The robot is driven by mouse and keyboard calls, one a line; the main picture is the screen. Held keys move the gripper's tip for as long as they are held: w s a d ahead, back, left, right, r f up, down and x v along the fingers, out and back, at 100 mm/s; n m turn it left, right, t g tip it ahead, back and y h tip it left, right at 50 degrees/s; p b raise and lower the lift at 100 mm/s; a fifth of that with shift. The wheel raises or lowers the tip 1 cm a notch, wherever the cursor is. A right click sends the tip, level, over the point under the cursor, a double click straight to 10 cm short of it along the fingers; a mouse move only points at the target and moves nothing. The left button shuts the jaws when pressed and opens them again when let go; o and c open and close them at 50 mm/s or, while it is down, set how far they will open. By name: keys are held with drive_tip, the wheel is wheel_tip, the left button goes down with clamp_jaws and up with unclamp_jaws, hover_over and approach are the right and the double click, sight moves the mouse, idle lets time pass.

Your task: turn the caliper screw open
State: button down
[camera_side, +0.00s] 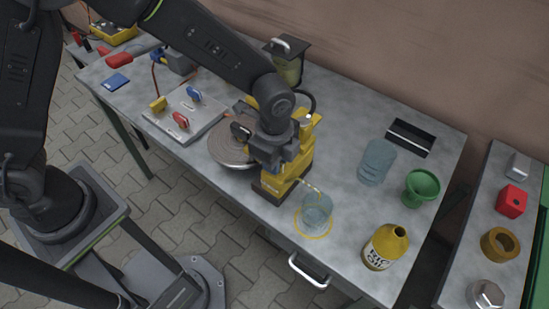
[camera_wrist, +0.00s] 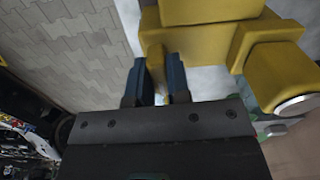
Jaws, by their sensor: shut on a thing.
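The yellow caliper (camera_side: 296,172) stands on a dark base on the grey bench, against the right side of the round brake disc (camera_side: 228,150). My gripper (camera_side: 285,163) is at the caliper from above, and its fingertips are hard to make out in the side view. In the wrist view the caliper body (camera_wrist: 210,12) fills the top. There my gripper's two dark blue fingers (camera_wrist: 160,75) are shut on a narrow yellow part (camera_wrist: 156,58) next to the caliper, which looks like the caliper screw. How far the screw is turned cannot be told.
A clear jar (camera_side: 317,208) stands in a yellow ring near the front edge, with a thin tube reaching it. A yellow bottle (camera_side: 386,247), green funnel (camera_side: 421,188), clear cups (camera_side: 376,160) and black tray (camera_side: 410,138) are to the right. A grey plate (camera_side: 186,116) with coloured handles lies left.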

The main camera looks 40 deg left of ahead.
drive_tip(key=n, duration=0.4)
drive_tip(key=shift+n, duration=0.3)
drive_tip(key=n, duration=0.9)
drive_tip(key=shift+n, duration=1.8)
drive_tip(key=c, duration=1.1)
unclamp_jaws()
wheel_tip(320, 180, up, 14)
drive_tip(key=shift+f, duration=0.1)
